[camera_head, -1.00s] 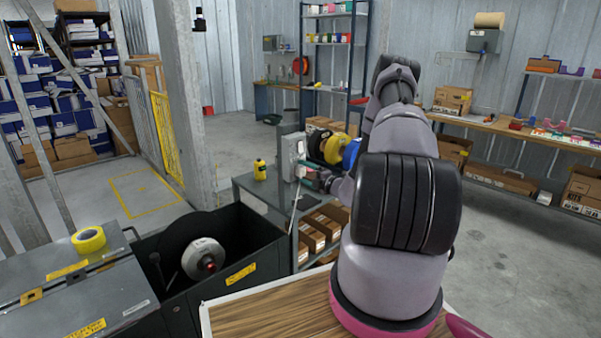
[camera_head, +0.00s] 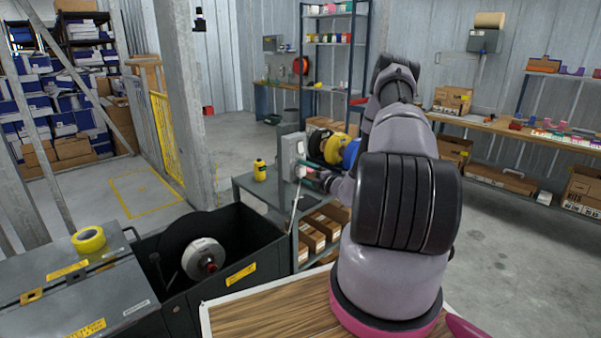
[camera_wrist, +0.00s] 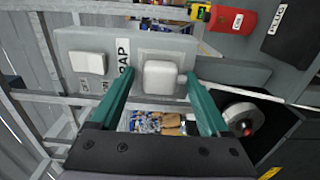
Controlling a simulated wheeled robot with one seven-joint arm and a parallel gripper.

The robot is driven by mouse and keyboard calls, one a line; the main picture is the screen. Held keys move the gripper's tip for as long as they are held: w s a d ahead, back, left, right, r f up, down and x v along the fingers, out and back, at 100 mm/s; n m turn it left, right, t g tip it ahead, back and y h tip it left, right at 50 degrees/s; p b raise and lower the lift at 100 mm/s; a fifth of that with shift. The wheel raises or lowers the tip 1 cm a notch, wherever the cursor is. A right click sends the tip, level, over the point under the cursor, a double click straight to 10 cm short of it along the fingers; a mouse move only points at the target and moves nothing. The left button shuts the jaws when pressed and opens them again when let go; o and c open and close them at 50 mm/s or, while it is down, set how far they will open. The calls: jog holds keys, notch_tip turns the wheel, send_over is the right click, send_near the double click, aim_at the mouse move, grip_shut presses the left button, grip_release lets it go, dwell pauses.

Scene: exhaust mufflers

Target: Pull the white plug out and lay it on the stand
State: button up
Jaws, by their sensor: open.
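The white plug (camera_wrist: 160,77) sits on the grey socket box in the wrist view, with a short stub on its right side. My gripper (camera_wrist: 157,82) is open, its two green fingers on either side of the plug. The right finger is close to the stub; whether either finger touches the plug cannot be told.
A white cord (camera_head: 293,211) hangs below the plug. Cardboard boxes (camera_head: 318,230) fill the shelf below. An open black bin (camera_head: 235,232) with a reel is nearer.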

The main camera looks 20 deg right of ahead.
grip_shut()
jog(key=shift+s, duration=0.15)
jog(key=shift+v, duration=2.85)
